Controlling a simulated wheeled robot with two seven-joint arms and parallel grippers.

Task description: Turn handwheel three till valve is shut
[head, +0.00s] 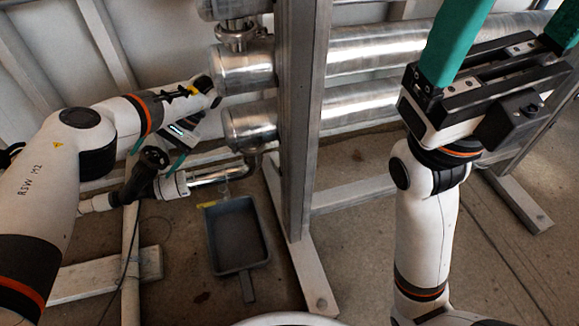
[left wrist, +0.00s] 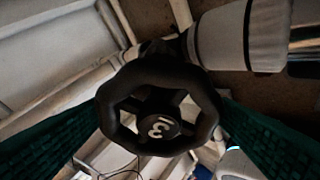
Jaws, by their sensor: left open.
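The black handwheel (head: 153,157) sits on a valve on the low pipe at the left. In the left wrist view the handwheel (left wrist: 158,75) fills the middle, its hub marked with a pale label that seems to include a 3. My left gripper (head: 158,152) is open, with its green fingers on either side of the wheel. In the left wrist view the fingers flank the rim; whether they touch it is unclear. My right gripper (head: 508,38) is raised at the upper right, its green fingers wide apart with nothing between them.
Large metal cylinders (head: 245,65) run behind a grey upright post (head: 300,110). A dark tray with a handle (head: 237,238) lies on the floor below the bent pipe (head: 215,175). Open floor (head: 390,190) lies right of the post.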

